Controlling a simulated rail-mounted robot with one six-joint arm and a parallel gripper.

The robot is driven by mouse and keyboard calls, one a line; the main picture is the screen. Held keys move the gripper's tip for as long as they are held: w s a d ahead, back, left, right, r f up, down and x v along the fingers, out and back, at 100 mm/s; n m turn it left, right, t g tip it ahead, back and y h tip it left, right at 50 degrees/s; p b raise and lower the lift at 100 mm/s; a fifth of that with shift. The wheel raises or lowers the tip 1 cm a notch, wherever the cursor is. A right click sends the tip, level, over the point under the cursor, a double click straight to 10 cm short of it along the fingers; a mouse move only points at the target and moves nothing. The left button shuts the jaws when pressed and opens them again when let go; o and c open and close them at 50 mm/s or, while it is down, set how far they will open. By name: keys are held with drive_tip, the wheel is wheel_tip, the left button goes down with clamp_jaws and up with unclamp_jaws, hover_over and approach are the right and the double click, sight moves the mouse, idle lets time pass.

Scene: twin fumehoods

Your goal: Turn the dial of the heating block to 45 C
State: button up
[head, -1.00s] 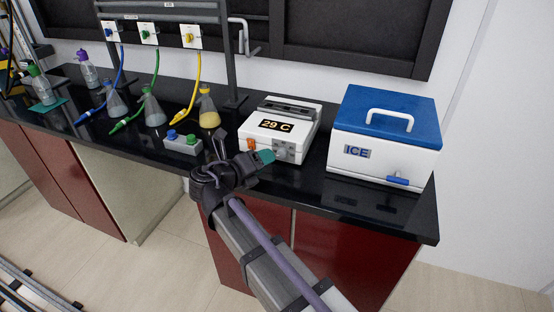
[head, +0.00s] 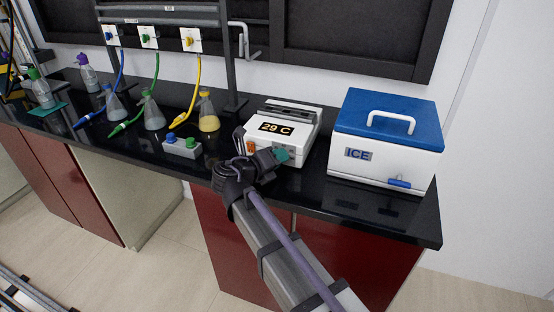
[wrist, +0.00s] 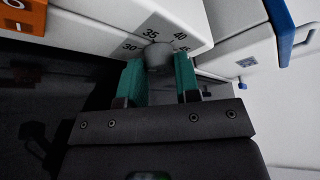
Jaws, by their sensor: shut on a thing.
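The heating block (head: 283,128) is a white box on the black bench, with a display reading 29 C. In the wrist view its front face (wrist: 190,20) carries a grey dial (wrist: 158,57) with the marks 30, 35, 40 and a partly hidden 45 around it. My gripper (wrist: 160,75), with green fingertips, is shut on the dial, one finger on each side. The dial's pointer cannot be made out. In the head view my gripper (head: 283,154) is at the block's front and hides the dial.
An orange switch (wrist: 22,15) is left of the dial. A white ice box (head: 382,150) with a blue lid stands right of the block.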

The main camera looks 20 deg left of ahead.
drive_tip(key=shift+c, duration=0.7)
